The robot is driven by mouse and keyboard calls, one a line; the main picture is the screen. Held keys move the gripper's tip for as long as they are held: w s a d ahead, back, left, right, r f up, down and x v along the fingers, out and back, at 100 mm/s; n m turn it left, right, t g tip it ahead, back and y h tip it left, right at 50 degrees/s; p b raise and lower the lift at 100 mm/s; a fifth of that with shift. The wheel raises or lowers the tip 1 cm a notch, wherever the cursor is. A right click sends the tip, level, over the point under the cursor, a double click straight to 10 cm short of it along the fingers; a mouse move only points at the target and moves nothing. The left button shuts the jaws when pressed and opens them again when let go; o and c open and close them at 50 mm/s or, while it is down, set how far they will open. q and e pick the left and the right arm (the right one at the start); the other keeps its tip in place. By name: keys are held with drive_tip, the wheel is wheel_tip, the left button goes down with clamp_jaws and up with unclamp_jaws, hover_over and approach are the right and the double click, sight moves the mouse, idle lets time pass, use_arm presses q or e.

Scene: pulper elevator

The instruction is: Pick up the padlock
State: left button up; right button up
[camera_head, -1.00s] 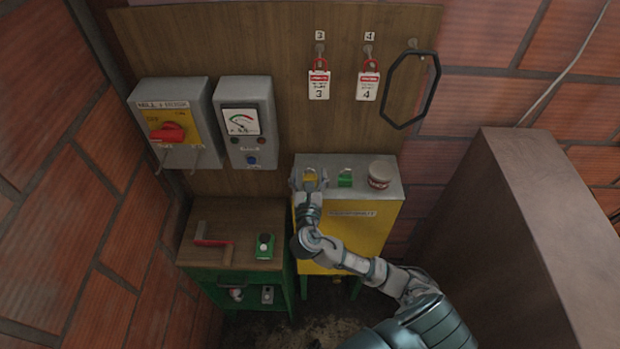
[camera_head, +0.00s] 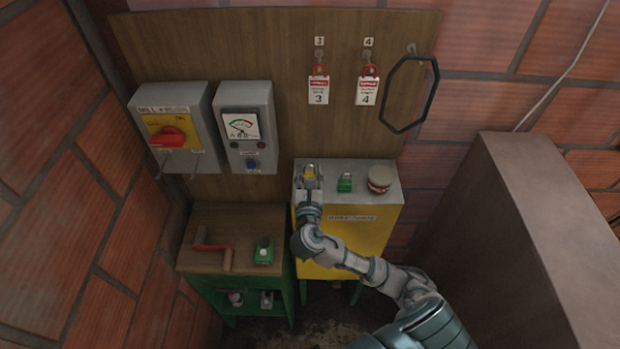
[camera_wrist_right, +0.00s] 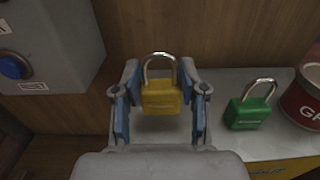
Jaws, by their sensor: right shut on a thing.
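A yellow padlock (camera_wrist_right: 161,98) with a silver shackle stands upright between the blue-padded fingers of my right gripper (camera_wrist_right: 160,108) in the right wrist view. The gripper is shut on it. In the head view, the padlock (camera_head: 309,174) is small and partly hidden by my right gripper (camera_head: 309,182), over the left part of the yellow cabinet's grey top (camera_head: 327,169). I cannot tell whether it touches the top. A green padlock (camera_head: 345,183) stands to its right, also seen in the right wrist view (camera_wrist_right: 246,113). My left gripper is not in view.
A red and white tin (camera_head: 380,178) stands right of the green padlock. A wooden board behind holds grey switch boxes (camera_head: 243,126) and red tagged locks (camera_head: 319,85). A green workbench (camera_head: 212,217) stands left, a brown block (camera_head: 500,200) right.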

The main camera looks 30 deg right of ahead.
drive_tip(key=w+a+r+p+v, duration=0.1)
drive_tip(key=r+p+v, duration=0.1)
drive_tip(key=v, duration=1.4)
drive_tip(key=shift+a, duration=0.35)
